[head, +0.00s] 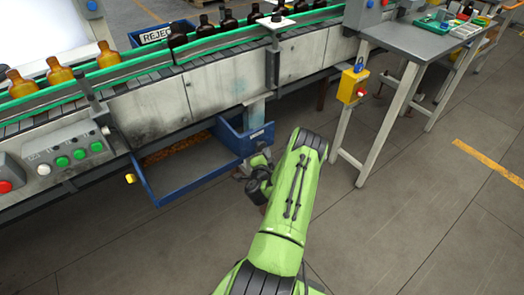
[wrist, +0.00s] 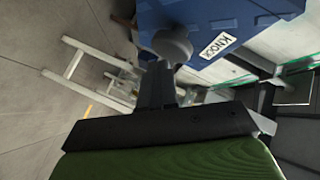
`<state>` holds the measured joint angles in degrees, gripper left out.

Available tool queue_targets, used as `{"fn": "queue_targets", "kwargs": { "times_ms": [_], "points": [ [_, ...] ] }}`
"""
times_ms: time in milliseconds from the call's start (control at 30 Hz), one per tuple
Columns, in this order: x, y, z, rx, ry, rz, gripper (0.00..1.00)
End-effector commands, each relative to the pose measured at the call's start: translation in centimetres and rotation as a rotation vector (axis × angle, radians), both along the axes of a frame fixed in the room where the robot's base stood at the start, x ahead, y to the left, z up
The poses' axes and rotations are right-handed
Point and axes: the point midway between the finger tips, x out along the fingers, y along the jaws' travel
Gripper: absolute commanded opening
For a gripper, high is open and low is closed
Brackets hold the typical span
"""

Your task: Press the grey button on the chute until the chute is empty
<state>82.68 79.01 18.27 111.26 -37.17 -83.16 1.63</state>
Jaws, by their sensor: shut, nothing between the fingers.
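The blue chute (head: 146,185) sits low under the conveyor in the head view, with a brown patch inside it. Its labelled blue side (wrist: 245,15) shows in the wrist view, with a white label whose readable part is "KNOCK". A round grey knob, which looks like the grey button (wrist: 172,45), shows in front of that blue side. My gripper (wrist: 158,72) is shut and empty, its dark fingers pointing at the knob. I cannot tell whether they touch it. In the head view my green arm reaches to the chute's right end, and the fingertips are not clear.
Amber bottles (head: 60,73) stand on the conveyor above, with darker ones farther along. A button panel (head: 65,155) is at left. A grey table (head: 425,40) with a yellow button box (head: 352,84) stands at right. The floor at lower right is clear.

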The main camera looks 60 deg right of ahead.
Motion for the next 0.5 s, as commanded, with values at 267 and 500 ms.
{"fn": "queue_targets", "kwargs": {
  "times_ms": [267,500],
  "points": [
    [-0.58,0.20,0.03,0.000,0.000,-0.004,0.00],
    [-0.84,0.31,-0.22,-0.002,0.001,0.000,0.00]
  ]
}}
